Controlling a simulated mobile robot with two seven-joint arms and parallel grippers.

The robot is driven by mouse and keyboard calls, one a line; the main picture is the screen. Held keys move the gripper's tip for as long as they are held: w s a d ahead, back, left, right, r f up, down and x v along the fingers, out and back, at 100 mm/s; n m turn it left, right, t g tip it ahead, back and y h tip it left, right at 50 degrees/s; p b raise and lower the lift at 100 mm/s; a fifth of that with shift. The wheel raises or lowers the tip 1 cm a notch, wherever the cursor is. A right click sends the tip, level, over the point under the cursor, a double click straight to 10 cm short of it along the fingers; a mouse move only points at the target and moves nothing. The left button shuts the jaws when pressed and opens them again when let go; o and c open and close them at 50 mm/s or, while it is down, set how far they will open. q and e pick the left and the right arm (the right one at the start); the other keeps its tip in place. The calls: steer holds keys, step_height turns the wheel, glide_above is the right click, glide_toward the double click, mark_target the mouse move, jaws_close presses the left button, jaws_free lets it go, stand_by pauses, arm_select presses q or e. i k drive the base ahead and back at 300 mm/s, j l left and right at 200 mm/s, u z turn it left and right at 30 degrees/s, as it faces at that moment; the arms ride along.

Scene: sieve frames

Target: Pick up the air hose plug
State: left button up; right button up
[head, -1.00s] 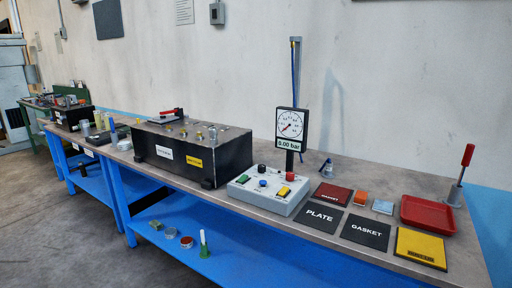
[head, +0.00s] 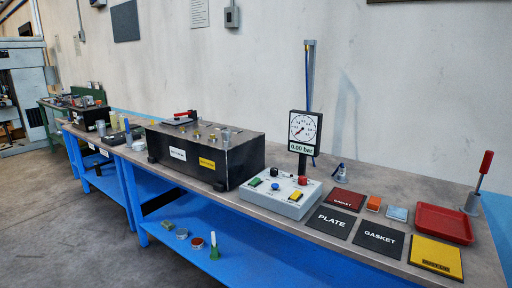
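A thin blue hose (head: 309,80) hangs down along a grey upright post (head: 311,60) at the back of the bench, behind the pressure gauge (head: 304,130). A small grey and blue fitting (head: 338,171) stands on the bench just right of the gauge post. It may be the air hose plug, but it is too small to be sure. The hose's lower end is partly hidden behind the gauge. Neither of my grippers is in view.
The grey control box (head: 277,193) with coloured buttons stands in front of the gauge. Right of it lie PLATE (head: 331,221) and GASKET (head: 379,238) mats, a red tray (head: 444,223) and a yellow pad (head: 435,256). A large black box (head: 205,153) stands left.

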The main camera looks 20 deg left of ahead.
mark_target(341, 171)
steer(key=i+j, duration=0.15)
steer(key=j, duration=0.2)
steer(key=i+j, duration=0.15)
steer(key=j, duration=0.2)
steer(key=i+j, duration=0.15)
steer(key=j, duration=0.15)
steer(key=i+j, duration=0.1)
steer(key=j, duration=0.25)
steer(key=i+j, duration=0.15)
steer(key=j, duration=0.2)
steer(key=u, duration=0.05)
